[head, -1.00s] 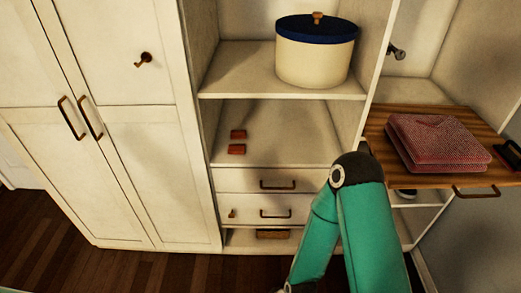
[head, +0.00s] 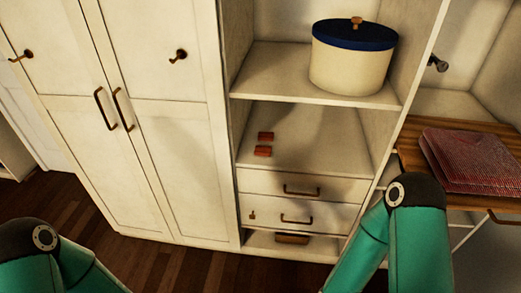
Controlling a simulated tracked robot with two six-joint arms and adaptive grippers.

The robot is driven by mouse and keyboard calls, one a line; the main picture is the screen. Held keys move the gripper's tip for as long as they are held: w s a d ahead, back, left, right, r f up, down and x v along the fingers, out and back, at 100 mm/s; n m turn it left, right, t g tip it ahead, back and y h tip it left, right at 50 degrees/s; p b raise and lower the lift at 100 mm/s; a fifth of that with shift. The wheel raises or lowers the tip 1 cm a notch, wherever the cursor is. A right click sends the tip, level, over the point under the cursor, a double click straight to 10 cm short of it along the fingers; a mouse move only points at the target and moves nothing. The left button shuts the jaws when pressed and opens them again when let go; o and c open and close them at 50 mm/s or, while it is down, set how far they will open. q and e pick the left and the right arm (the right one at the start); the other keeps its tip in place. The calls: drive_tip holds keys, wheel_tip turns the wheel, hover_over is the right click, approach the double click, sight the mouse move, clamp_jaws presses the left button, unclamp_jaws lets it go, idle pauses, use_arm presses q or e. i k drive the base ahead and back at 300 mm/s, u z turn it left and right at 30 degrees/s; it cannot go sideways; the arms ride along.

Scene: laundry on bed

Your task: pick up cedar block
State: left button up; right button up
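Two small reddish-brown blocks, which look like the cedar blocks, lie on the open middle shelf in the head view. The farther block (head: 265,136) is just behind the nearer block (head: 263,151), with a small gap between them. My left arm shows at the lower left and my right arm at the lower right, both below and in front of the shelf. Neither gripper is in the picture, so I cannot see their fingers. Nothing touches the blocks.
A cream round box with a blue lid (head: 353,60) stands on the shelf above. Drawers (head: 285,188) lie below the blocks. White cabinet doors (head: 140,130) are at left. A folded red cloth (head: 470,160) rests on a wooden board (head: 412,150) at right. The shelf around the blocks is clear.

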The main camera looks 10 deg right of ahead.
sight(260, 151)
drive_tip(key=i, duration=0.9)
